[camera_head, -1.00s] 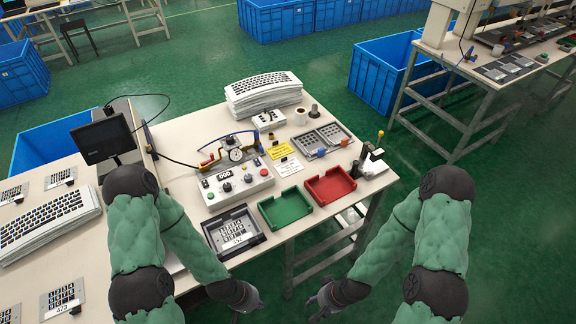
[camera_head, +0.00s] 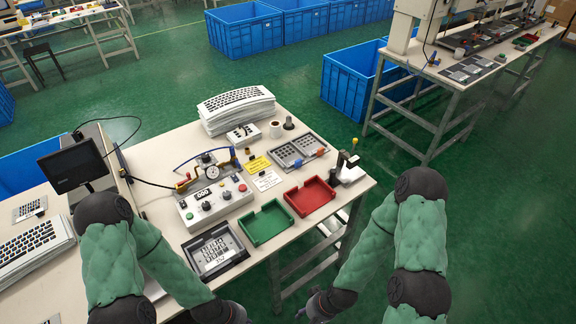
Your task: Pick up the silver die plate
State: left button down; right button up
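A silver plate with a keypad pattern and a small number label (camera_head: 215,248) lies in a black tray (camera_head: 232,262) at the front edge of the table; it looks like the die plate. Another silvery plate (camera_head: 30,208) lies on the left table. My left gripper (camera_head: 234,314) is low at the bottom of the picture, in front of the table edge and apart from the tray.
A green tray (camera_head: 266,224) and a red tray (camera_head: 310,196) sit right of the black tray. A control box (camera_head: 215,201) with buttons and a gauge stands behind it. Keyboard-like sheets (camera_head: 237,106) are stacked at the back. A monitor (camera_head: 73,165) stands left.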

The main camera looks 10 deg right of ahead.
aim_at(308, 145)
jog(key=k+u, duration=0.2)
jog(key=u, duration=1.3)
jog(key=z, duration=1.9)
jog(key=i+l+z, duration=0.1)
jog(key=l, duration=0.25)
jog(key=i+l+z, duration=1.15)
jog(key=i+z, duration=0.15)
jog(key=i, duration=0.3)
